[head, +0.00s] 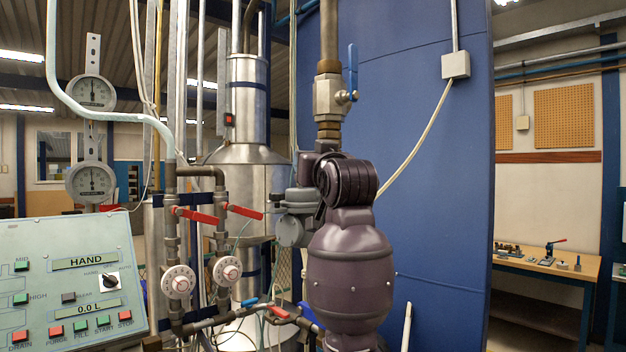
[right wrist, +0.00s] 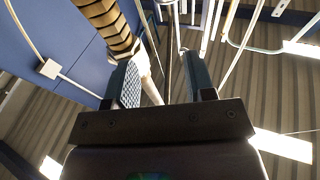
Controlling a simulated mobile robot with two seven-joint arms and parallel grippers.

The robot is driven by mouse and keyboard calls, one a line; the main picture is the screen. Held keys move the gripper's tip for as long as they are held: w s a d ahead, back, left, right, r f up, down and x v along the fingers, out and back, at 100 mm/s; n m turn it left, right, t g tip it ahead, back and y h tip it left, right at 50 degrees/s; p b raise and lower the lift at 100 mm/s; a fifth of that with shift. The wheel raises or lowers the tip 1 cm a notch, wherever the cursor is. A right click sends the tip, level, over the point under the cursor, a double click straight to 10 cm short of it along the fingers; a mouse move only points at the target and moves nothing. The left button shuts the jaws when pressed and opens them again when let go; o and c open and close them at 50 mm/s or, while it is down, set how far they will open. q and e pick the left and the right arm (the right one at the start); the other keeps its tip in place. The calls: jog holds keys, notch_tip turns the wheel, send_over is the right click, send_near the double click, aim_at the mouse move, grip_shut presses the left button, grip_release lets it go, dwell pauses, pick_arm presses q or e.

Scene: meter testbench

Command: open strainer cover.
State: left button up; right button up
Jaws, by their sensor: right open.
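A grey metal fitting with a round cap (head: 290,231) sits in the pipework at the middle of the head view. Its right part is hidden behind my dark arm, and I cannot tell for sure that it is the strainer with its cover. My right gripper (right wrist: 160,65) shows in the right wrist view, with its two fingers apart and pointing up. I see nothing held between them. In the head view my arm covers the area where this gripper would show. My left gripper is not in view.
A pipe with a blue-handled valve (head: 329,98) stands above my arm. Red-handled valves (head: 195,215) and dials (head: 178,281) are left of it. A control panel (head: 70,285) is at front left. A blue wall (head: 440,200) stands behind; a workbench (head: 550,268) is far right.

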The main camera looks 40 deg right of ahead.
aim_at(301, 191)
jog(key=w+d+f+p, duration=0.1)
jog(key=w, duration=0.2)
jog(key=w+d+f+g, duration=0.1)
jog(key=w+d, duration=0.1)
jog(key=w, duration=0.2)
jog(key=w+d+f+g+p, duration=0.1)
jog(key=w, duration=0.2)
jog(key=shift+w+d+f+y+p, duration=0.2)
jog(key=shift+d+f+y+p, duration=0.1)
jog(key=shift+d+f+y, duration=0.1)
grip_shut()
